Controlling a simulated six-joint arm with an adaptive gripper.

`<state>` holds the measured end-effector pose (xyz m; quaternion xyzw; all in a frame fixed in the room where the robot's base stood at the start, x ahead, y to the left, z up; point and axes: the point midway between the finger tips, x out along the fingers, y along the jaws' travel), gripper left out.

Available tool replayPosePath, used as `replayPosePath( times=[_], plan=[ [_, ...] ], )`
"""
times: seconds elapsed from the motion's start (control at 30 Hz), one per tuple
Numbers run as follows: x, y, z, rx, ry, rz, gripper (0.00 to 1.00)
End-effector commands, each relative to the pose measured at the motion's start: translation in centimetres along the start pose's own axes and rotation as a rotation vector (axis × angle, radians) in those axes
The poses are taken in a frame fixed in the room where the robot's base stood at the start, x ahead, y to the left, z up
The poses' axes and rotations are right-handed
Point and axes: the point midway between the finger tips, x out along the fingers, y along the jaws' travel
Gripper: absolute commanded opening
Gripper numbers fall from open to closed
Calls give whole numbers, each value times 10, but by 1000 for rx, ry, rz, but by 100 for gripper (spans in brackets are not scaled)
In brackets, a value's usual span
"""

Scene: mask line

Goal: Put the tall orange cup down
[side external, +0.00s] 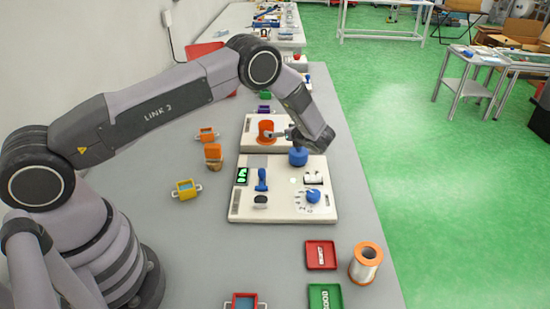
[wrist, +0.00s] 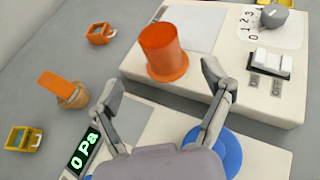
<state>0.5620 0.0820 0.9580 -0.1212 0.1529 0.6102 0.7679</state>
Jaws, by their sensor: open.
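The tall orange cup (side external: 266,131) stands upright on the far white panel (side external: 255,148). In the wrist view the cup (wrist: 163,55) stands near the panel's front left corner, on its top surface. My gripper (side external: 284,134) is open, and in the side view it is just to the right of the cup. In the wrist view the fingertips (wrist: 163,82) are spread wide, with the cup beyond and between them. I see no finger pressed on the cup. A small gap seems to lie between the fingers and the cup, but I cannot tell its size.
The near white panel (side external: 275,212) carries a display, a blue lever and a blue dial. A blue round knob (side external: 298,156) is below my wrist. A wood-and-orange piece (side external: 213,157) and small orange and yellow bins (side external: 186,189) stand left. Grey table is clear between them.

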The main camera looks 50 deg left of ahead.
Motion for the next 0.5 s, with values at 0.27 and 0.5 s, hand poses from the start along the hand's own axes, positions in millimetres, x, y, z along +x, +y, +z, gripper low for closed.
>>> replayPosePath(
  times=[0.27, 0.5],
  plan=[
    [-30, 1, 10, -26, 12, 9, 80],
    [-71, 40, 111, -348, 180, 123, 80]
  ],
)
